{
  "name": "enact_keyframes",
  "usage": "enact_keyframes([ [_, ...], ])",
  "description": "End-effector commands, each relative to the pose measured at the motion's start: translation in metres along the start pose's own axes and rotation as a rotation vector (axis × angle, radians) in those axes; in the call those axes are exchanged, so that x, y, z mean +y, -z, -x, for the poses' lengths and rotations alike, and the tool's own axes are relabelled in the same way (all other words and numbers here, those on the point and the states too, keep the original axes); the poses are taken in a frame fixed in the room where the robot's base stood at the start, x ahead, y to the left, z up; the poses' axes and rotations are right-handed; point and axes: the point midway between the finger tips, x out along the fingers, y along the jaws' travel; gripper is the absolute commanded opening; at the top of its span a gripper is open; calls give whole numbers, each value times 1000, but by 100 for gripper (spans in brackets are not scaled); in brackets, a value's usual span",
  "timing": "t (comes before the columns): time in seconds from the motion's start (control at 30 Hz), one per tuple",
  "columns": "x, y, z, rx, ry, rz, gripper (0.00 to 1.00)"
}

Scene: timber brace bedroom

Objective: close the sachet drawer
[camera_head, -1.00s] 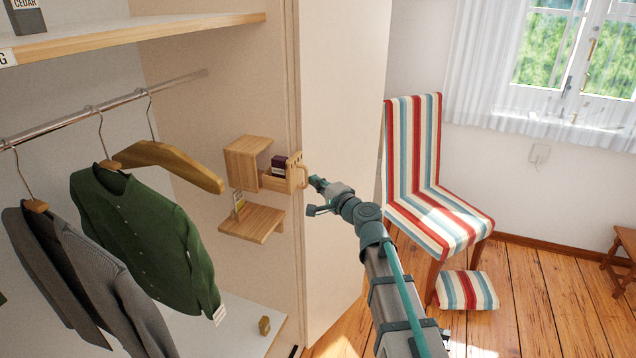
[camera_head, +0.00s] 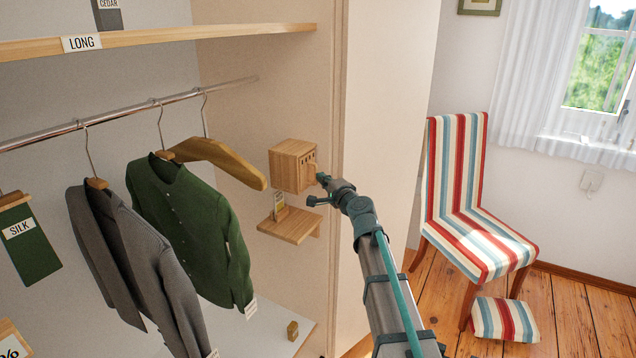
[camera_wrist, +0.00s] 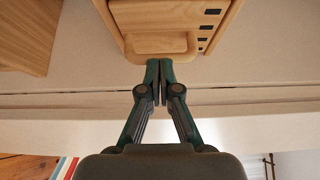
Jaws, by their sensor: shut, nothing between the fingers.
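The sachet drawer (camera_head: 309,172) is a small wooden drawer in a wooden box (camera_head: 286,166) fixed to the wardrobe's side wall. Its front sits flush with the box, with no gap that I can see. It has a row of small dark slots and a wooden handle, which also shows in the wrist view (camera_wrist: 160,46). My gripper (camera_wrist: 160,66) is shut and empty, its fingertips at the handle, touching it or very close. In the head view my gripper (camera_head: 322,178) is at the drawer front, partly covering it.
A small wooden shelf (camera_head: 290,226) with a tag is below the box. A wooden hanger (camera_head: 215,158) and a green cardigan (camera_head: 190,225) hang to the left. A wardrobe panel (camera_head: 385,130) stands close on the right, with a striped chair (camera_head: 458,180) beyond.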

Motion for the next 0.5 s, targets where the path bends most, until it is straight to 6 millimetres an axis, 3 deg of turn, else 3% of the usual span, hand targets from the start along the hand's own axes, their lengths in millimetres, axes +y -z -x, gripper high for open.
enact_keyframes([
  [0.27,-1,3,1,0,2,0,0],
  [0.5,2,19,26,-3,3,2,0],
])
